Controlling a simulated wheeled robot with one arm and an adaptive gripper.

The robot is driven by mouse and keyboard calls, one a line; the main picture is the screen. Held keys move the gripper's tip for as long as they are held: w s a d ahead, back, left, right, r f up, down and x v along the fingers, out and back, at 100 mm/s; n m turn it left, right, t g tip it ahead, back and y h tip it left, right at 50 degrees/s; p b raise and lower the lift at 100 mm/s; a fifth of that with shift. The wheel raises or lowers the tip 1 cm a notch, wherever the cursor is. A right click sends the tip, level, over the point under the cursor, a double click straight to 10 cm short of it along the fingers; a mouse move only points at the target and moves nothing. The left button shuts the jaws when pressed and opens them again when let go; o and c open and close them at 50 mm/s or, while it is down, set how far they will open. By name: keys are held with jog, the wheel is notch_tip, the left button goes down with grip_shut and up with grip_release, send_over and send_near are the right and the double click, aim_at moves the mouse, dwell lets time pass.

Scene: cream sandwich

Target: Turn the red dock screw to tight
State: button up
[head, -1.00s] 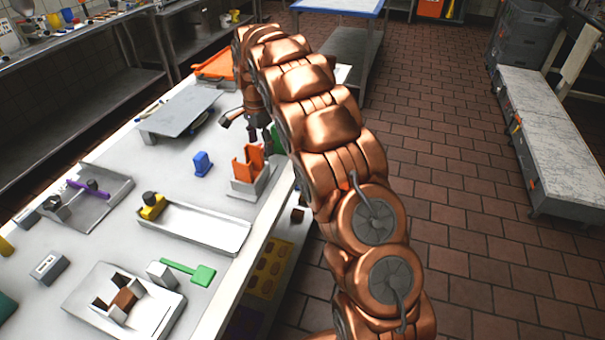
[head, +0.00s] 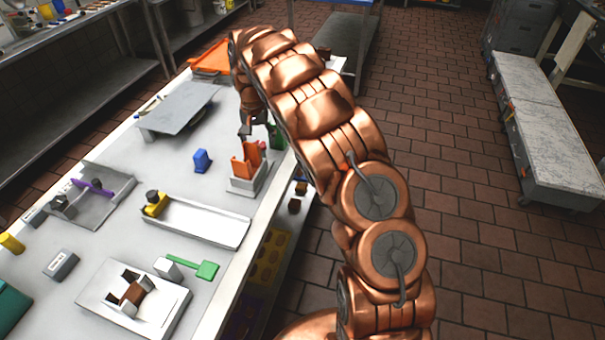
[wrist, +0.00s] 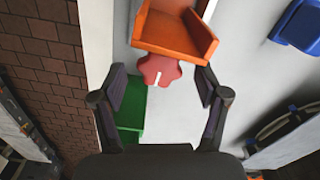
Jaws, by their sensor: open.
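The red dock screw (wrist: 158,71) is a lobed red knob with a white line on its face, seen at the top centre of the wrist view. It sits against the near side of the orange dock (wrist: 176,30). In the head view the orange dock (head: 243,165) stands on a pale base near the table's right edge. My gripper (wrist: 161,78) is open, its fingertips on either side of the screw with gaps visible. Its depth relative to the screw is hard to tell. In the head view my gripper (head: 259,126) is above and just behind the dock, partly hidden by my arm.
A green block (wrist: 131,113) is beside the left finger. A blue block (head: 202,161) stands left of the dock. A grey raised plate (head: 180,110) lies farther back, and a long tray (head: 205,222) is in front. The table's right edge is close by.

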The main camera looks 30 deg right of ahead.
jog(key=n+p, duration=0.3)
jog(key=shift+r, duration=0.25)
jog(key=shift+w+r+b, duration=0.1)
jog(key=shift+r+b, duration=0.05)
jog(key=shift+b, duration=0.25)
notch_tip(320, 180, up, 7)
jog(key=shift+r+b, duration=0.1)
jog(key=shift+b, duration=1.1)
jog(key=s+r+b, duration=0.2)
jog(key=s, duration=1.3)
jog(key=s+a+r+g+b, duration=0.1)
jog(key=s+r+b, duration=0.1)
jog(key=s, duration=1.3)
jog(key=shift+s, duration=0.15)
